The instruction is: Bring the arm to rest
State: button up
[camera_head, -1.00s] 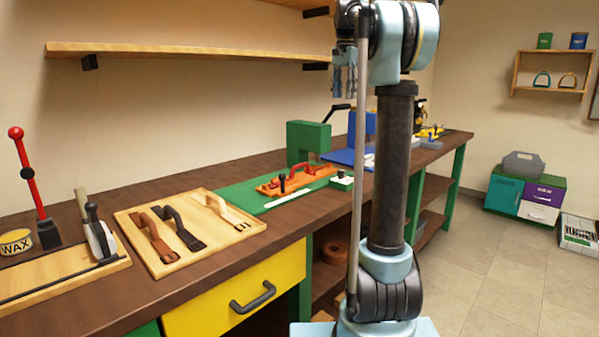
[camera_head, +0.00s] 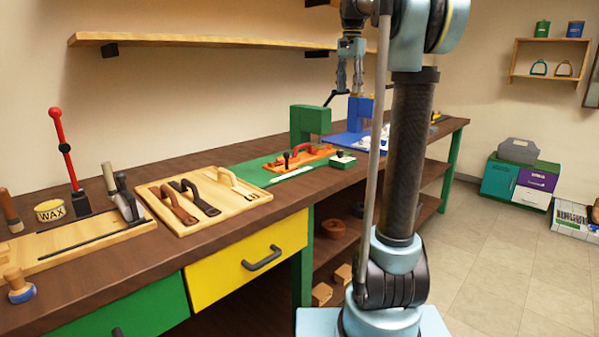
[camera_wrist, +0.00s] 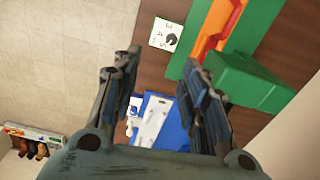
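My gripper (camera_head: 350,78) is raised above the workbench (camera_head: 215,238), in front of the wall and near the right end of the long shelf. In the wrist view my gripper (camera_wrist: 163,88) shows its two fingers well apart with nothing between them. It is open and empty. Below it in that view lie a blue mat with white pieces (camera_wrist: 155,122), a green block (camera_wrist: 240,82) and a small white card (camera_wrist: 165,34). My arm stands upright in the head view and hides part of the bench's far end.
A long shelf (camera_head: 200,40) hangs behind the bench. On the bench are a wooden tray with straps (camera_head: 165,218), a red-handled lever (camera_head: 62,145), a wax tin (camera_head: 50,210), a green stand (camera_head: 310,122) and a red-handled tool (camera_head: 305,148).

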jog(key=s+f+n+t, duration=0.1)
jog(key=s+f+n, duration=0.3)
jog(key=s+f, duration=1.4)
jog(key=s+d+f+n+t, duration=0.1)
jog(key=s+f+n, duration=0.3)
jog(key=s+f, duration=1.4)
notch_tip(320, 180, down, 5)
jog(key=shift+d+f, duration=0.15)
jog(key=shift+f, duration=0.05)
jog(key=shift+w+f, duration=0.2)
jog(key=shift+w, duration=0.2)
